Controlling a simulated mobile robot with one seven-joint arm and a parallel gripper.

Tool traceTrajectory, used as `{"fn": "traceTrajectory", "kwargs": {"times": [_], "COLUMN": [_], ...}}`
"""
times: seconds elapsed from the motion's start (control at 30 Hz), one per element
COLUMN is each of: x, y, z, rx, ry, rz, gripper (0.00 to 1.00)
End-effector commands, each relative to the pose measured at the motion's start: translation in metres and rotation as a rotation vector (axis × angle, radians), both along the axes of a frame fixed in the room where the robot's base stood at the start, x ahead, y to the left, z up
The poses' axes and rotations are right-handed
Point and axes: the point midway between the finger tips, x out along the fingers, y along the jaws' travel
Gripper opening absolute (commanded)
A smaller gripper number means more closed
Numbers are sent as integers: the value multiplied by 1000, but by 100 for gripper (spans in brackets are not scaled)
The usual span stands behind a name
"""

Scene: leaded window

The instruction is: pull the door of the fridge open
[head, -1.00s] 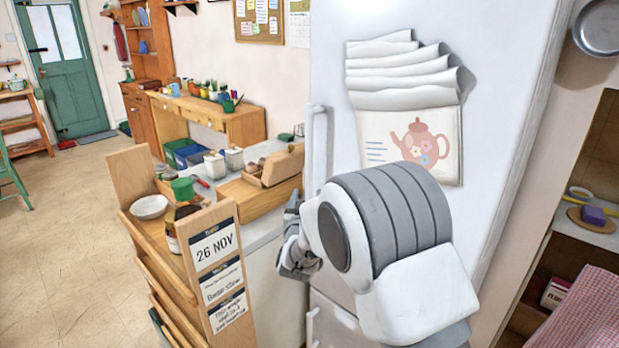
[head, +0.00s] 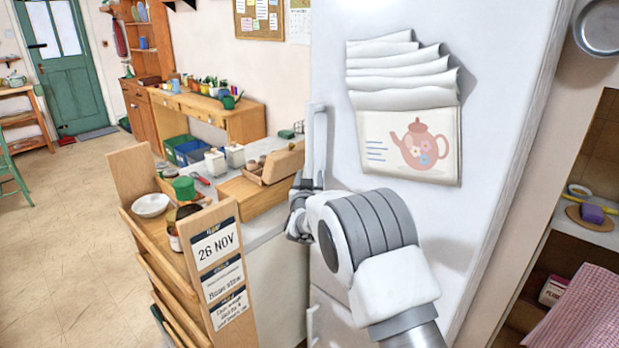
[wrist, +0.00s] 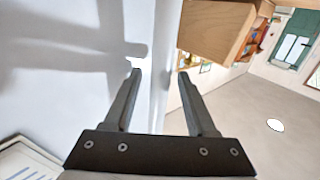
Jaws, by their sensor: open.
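The white fridge door (head: 400,230) fills the middle of the head view and is closed. Its upright white handle (head: 319,150) runs along the door's left edge. My gripper (head: 301,196) is at that edge, by the lower part of the handle, with my arm crossing in front of the door. In the wrist view my gripper (wrist: 160,76) is open, its two fingers apart. A pale upright strip lies between the fingers; I cannot tell whether it is the handle or the door edge. No firm contact shows, and the arm's wrist hides part of the handle.
A teapot picture calendar (head: 408,145) hangs on the door. A second, lower handle (head: 312,325) shows below. A wooden rack with a date sign (head: 215,245) stands left of the fridge, beside a counter with an egg box (head: 270,170). The floor (head: 60,240) at left is clear.

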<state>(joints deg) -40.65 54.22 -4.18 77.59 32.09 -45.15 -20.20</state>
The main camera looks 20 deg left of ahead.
Motion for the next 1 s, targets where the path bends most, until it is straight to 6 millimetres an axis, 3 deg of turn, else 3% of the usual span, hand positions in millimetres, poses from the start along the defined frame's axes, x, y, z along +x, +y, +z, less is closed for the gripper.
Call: {"fn": "traceTrajectory", "kwargs": {"times": [0.13,0.43,1.0], "x": [0,0,0], "y": [0,0,0], "z": [0,0,0], "rx": [0,0,1], "ry": [0,0,1], "rz": [0,0,0], "gripper": [53,0,0]}}
